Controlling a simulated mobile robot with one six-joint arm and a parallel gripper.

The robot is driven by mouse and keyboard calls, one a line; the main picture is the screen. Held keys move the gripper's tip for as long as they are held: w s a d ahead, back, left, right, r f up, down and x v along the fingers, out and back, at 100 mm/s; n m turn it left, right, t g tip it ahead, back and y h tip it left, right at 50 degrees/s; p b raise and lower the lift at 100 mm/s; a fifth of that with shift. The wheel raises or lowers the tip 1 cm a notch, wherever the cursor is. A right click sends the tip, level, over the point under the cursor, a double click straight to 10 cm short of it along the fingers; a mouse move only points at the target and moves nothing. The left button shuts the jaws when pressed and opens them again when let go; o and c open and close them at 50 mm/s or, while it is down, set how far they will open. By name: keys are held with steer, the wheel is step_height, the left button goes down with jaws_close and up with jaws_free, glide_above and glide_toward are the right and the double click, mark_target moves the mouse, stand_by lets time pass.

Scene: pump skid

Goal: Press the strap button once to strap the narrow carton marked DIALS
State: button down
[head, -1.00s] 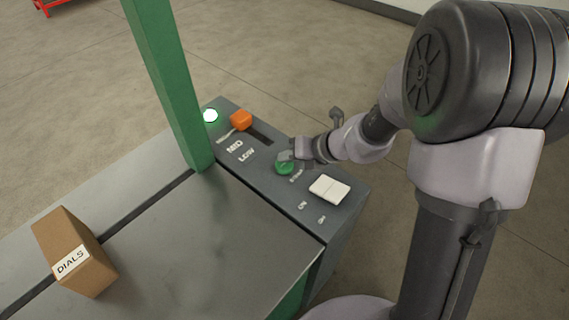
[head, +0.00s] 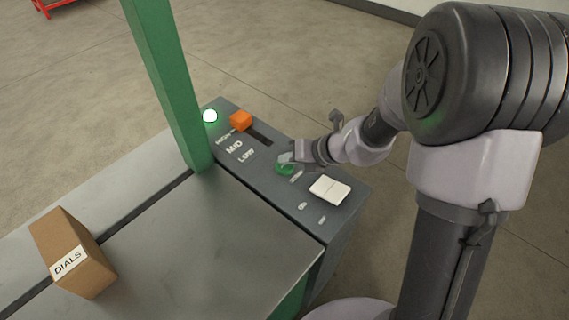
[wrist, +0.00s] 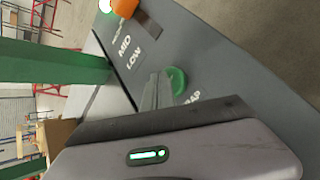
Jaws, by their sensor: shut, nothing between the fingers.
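The carton marked DIALS (head: 72,252) stands on the grey table of the strapping machine (head: 215,255) at the lower left, across the dark slot; no strap shows around it. The green round strap button (head: 284,169) is on the side panel; it also shows in the wrist view (wrist: 177,80). My gripper (head: 287,158) is shut and empty, its fingertips at the button, partly covering it. In the wrist view the fingertips (wrist: 157,88) appear right beside the button's edge; I cannot tell whether they touch it.
On the panel, an orange slider knob (head: 241,120) is at the far end of its slot, past MID and LOW. A white rocker switch (head: 329,190) is close to my gripper. A lit lamp (head: 210,116) glows. The green arch post (head: 170,85) rises beside the panel.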

mark_target(288, 167)
steer(key=shift+f, duration=0.15)
stand_by(0.3)
steer(key=shift+r+p, duration=0.9)
steer(key=shift+r, duration=0.05)
step_height(288, 167, up, 5)
steer(key=p, duration=0.5)
